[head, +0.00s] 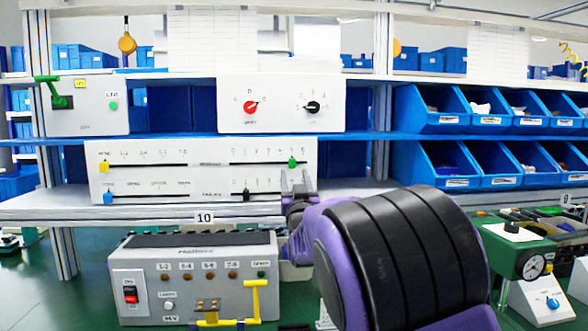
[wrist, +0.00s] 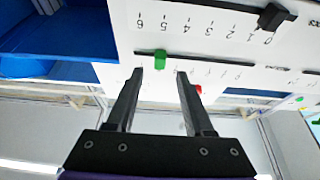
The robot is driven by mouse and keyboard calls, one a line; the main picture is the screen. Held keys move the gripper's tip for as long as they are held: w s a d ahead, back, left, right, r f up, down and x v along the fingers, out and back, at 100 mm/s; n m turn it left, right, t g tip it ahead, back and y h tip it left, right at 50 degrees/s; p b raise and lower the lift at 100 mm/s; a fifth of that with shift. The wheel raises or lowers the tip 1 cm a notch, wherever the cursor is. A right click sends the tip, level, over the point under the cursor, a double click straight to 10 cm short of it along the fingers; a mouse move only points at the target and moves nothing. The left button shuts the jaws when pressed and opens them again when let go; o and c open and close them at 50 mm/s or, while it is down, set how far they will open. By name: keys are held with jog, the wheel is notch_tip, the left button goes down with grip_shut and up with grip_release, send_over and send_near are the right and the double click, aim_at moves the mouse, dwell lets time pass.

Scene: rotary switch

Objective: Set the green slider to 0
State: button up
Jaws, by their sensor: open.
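The green slider (head: 292,162) sits near the right end of the upper right track on the white slider panel (head: 215,178). It stands about at the 5 mark. In the wrist view, which is turned upside down, the green slider (wrist: 160,58) shows just beyond my open fingertips, between their lines. My gripper (head: 295,177) is open and empty just below the green slider in the head view, and its two fingers (wrist: 160,73) are spread in the wrist view. I cannot tell whether they touch the slider or panel.
A black slider (head: 246,195) is on the lower track, with yellow (head: 104,167) and blue (head: 108,198) sliders at left. A panel with red (head: 250,107) and black (head: 312,107) knobs stands above. A grey box (head: 195,280) is below, blue bins (head: 437,118) at right.

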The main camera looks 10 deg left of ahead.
aim_at(293, 164)
jog(key=shift+x, duration=2.2)
grip_shut()
